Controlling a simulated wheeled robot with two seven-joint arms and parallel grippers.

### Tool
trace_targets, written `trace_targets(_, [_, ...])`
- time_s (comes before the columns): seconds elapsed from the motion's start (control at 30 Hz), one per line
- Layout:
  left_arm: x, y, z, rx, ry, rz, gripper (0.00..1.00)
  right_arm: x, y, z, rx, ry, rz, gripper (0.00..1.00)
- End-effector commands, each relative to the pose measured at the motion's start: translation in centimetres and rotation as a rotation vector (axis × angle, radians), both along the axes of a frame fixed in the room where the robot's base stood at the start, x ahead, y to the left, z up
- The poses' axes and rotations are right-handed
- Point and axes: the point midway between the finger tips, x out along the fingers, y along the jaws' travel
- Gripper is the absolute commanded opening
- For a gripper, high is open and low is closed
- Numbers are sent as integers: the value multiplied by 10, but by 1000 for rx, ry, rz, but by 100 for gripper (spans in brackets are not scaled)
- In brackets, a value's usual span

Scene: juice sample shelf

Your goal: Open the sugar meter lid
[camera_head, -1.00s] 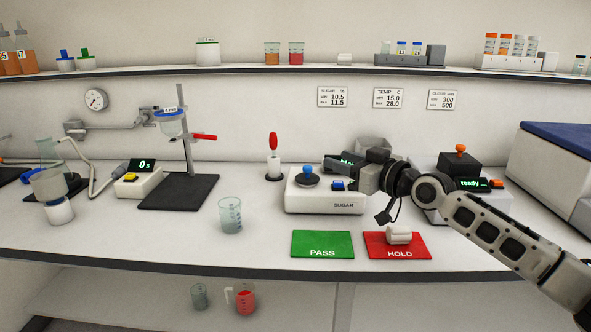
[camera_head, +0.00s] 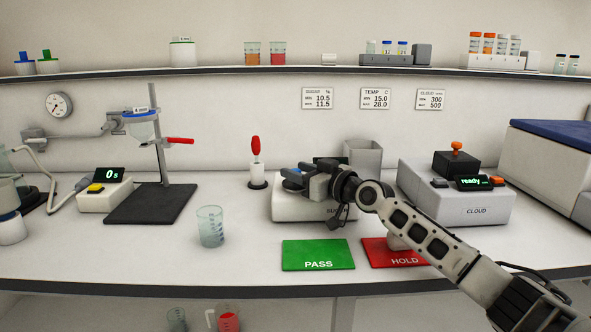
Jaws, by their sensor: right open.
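The white sugar meter (camera_head: 288,209) stands on the bench in the middle of the head view. Its round lid (camera_head: 290,184) with a blue knob is on the meter's left part, and it is partly hidden by my right gripper. My right gripper (camera_head: 299,179) is open and reaches in from the right, over the meter, with its fingers at the lid's knob. I cannot tell whether the fingers touch the knob. The lid looks down on the meter. The gripper hides the meter's display and blue button. My left gripper is not in view.
A green PASS mat (camera_head: 318,255) and a red HOLD mat (camera_head: 381,250) lie in front. The cloud meter (camera_head: 458,207) stands right and a grey bin (camera_head: 363,154) behind. A beaker (camera_head: 210,227) and a red-topped tool (camera_head: 257,165) stand left.

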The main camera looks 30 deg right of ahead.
Motion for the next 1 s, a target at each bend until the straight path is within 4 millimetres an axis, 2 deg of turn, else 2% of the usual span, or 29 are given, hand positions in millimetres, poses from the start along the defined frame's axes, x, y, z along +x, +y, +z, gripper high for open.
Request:
trace_targets(0.13, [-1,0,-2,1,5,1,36,10,3,1,0,0,2,43])
trace_targets(0.43, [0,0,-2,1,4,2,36,12,4,0,0,2,2,43])
trace_targets(0.5, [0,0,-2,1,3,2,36,12,4,0,0,2,2,23])
trace_targets(0.6, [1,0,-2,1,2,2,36,12,4,0,0,2,2,0])
trace_targets(0.83, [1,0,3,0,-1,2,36,15,5,1,1,1,-4,0])
trace_targets(1.0, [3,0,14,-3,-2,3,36,29,9,4,4,0,-36,0])
